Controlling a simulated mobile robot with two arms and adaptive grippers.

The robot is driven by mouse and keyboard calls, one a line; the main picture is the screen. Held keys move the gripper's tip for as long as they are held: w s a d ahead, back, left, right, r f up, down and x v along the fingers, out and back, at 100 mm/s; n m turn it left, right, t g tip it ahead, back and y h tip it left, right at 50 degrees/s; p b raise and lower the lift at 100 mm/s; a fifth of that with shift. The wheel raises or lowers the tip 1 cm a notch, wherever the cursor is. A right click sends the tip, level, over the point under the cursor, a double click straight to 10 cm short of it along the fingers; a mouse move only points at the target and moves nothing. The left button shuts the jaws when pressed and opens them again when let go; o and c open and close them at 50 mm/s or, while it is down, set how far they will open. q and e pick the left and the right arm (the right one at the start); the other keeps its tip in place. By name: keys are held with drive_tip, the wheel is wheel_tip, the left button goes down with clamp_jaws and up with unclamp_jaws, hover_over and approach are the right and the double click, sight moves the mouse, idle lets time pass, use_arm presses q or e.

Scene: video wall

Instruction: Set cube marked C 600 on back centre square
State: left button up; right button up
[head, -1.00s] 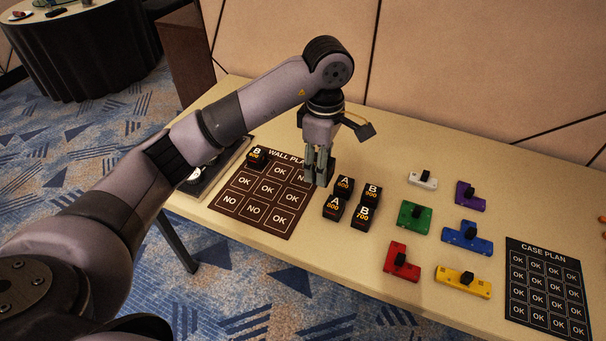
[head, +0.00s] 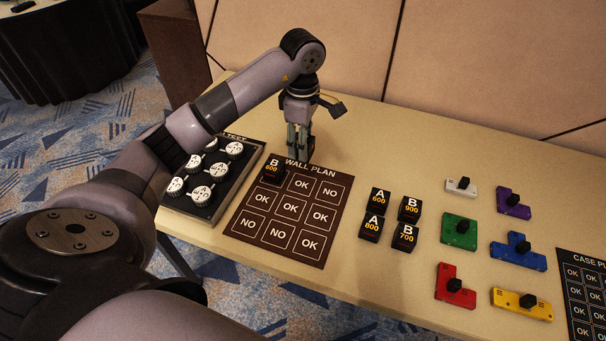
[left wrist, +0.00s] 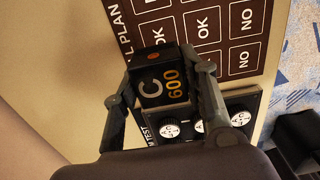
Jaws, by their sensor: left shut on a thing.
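My left gripper (head: 300,152) is shut on the black cube marked C 600; its white C and orange 600 show in the left wrist view (left wrist: 162,86). In the head view the fingers mostly hide this cube. The gripper is over the back edge of the dark brown wall plan (head: 265,239), near its title. The plan's back centre square (head: 302,184) reads OK and is empty. A cube marked B 600 (head: 273,169) stands on the back left square. My right gripper is not in view.
Cubes A 600 (head: 379,199), B 900 (head: 410,208), A 800 (head: 371,229) and B 700 (head: 405,237) stand right of the plan. A panel of round white dials (head: 201,194) lies left of it. Coloured knobbed blocks and a case plan (head: 583,300) lie farther right.

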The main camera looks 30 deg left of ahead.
use_arm(q)
drive_tip(key=f, duration=0.6)
drive_tip(key=shift+a, duration=0.2)
drive_tip(key=shift+f, duration=0.65)
wheel_tip(320, 180, down, 4)
drive_tip(key=shift+f+p, duration=0.1)
drive_tip(key=shift+p, duration=0.3)
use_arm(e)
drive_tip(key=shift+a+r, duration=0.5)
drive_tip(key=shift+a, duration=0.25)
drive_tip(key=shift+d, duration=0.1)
use_arm(q)
drive_tip(key=shift+f, duration=0.15)
drive_tip(key=o, duration=1.3)
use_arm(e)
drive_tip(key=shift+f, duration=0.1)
